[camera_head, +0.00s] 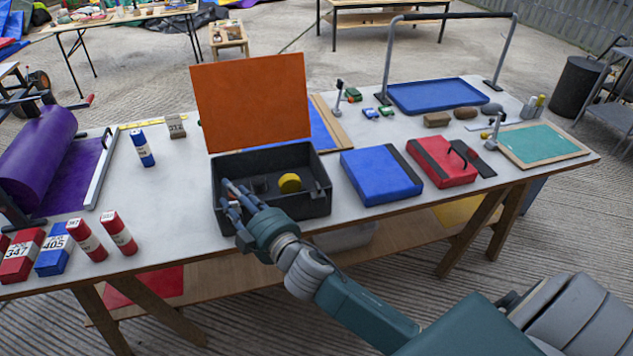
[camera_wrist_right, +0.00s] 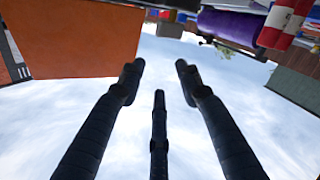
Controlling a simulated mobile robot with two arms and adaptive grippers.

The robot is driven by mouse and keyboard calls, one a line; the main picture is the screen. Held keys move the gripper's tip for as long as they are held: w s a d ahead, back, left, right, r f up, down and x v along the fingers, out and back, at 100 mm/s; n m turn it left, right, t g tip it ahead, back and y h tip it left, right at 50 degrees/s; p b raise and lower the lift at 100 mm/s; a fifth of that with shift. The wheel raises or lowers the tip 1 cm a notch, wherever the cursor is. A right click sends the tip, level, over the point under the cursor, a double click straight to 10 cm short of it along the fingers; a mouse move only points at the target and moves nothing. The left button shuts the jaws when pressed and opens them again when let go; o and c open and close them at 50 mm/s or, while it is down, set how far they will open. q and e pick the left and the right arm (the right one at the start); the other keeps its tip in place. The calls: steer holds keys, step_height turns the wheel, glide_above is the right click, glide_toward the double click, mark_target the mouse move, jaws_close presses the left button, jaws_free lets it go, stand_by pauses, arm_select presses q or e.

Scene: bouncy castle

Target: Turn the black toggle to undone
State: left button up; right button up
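A red padded block (camera_head: 436,162) lies on the right half of the white table. A thin black lever-like piece (camera_head: 458,153) stands on it; it may be the black toggle, but it is too small to tell its setting. My right gripper (camera_head: 230,194) is at the front left corner of a black open box, well to the left of the red block. In the right wrist view its dark fingers (camera_wrist_right: 158,82) are spread apart with nothing between them. My left gripper is not in view.
The black box (camera_head: 322,203) has an upright orange lid (camera_head: 252,100) and a yellow round thing (camera_head: 290,183) inside. A blue block (camera_head: 380,172) lies between box and red block. A blue tray (camera_head: 437,95) and a grey-black frame (camera_head: 450,16) stand behind.

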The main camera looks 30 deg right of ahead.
steer(key=w+a+r+n+t+y, duration=0.2)
steer(key=a+r+n+y, duration=0.25)
steer(key=r, duration=0.35)
steer(key=a+r+n+g+y, duration=0.55)
steer(key=a+n+y, duration=0.3)
steer(key=n, duration=0.25)
steer(key=n+g+h, duration=0.8)
steer(key=g+h, duration=0.6)
steer(key=h, duration=0.1)
glide_above(316, 185)
step_height(316, 185, down, 7)
step_height(316, 185, down, 10)
steer(key=shift+f+p, duration=0.25)
steer(key=shift+p, duration=0.85)
